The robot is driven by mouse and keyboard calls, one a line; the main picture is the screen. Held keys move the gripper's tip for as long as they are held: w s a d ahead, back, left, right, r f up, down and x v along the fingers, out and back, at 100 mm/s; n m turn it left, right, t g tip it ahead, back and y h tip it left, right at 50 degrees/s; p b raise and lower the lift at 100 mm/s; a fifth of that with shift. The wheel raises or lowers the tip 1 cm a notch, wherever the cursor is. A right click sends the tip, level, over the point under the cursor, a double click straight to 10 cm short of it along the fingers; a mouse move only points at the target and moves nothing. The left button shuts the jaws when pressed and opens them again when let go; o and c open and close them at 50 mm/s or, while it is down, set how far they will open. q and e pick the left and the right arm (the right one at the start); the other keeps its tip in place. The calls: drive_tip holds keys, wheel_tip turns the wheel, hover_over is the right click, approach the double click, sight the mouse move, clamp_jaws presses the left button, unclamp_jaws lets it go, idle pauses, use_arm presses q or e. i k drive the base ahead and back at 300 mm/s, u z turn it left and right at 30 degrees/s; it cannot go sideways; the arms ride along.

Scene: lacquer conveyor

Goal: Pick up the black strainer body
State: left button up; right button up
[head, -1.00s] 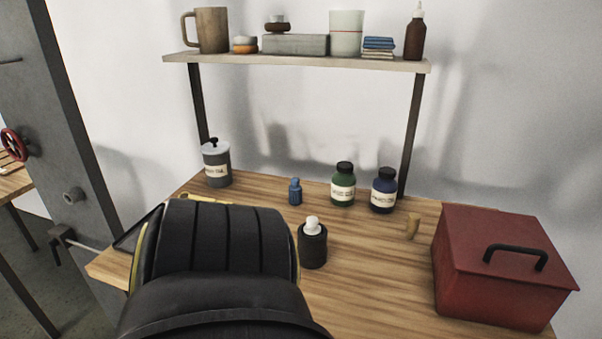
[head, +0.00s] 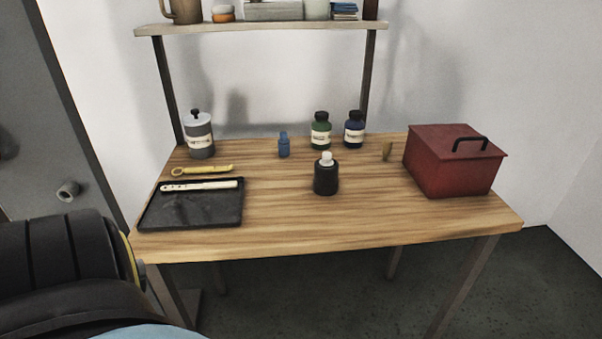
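A black, bottle-like body with a white top (head: 326,178) stands upright near the middle of the wooden table; it best matches the black strainer body. Nothing touches it. A black arm link of mine fills the lower left of the head view. Neither of my grippers is in view.
A black tray (head: 190,212) with a pale strip tool (head: 199,185) lies on the table (head: 290,225) at left, a yellow tool (head: 203,170) behind it. A grey canister (head: 199,137), blue bottle (head: 284,146), green jar (head: 320,131) and navy jar (head: 354,130) stand behind. A red box (head: 455,165) is right.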

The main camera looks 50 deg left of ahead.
sight(325, 181)
drive_tip(key=u, duration=1.7)
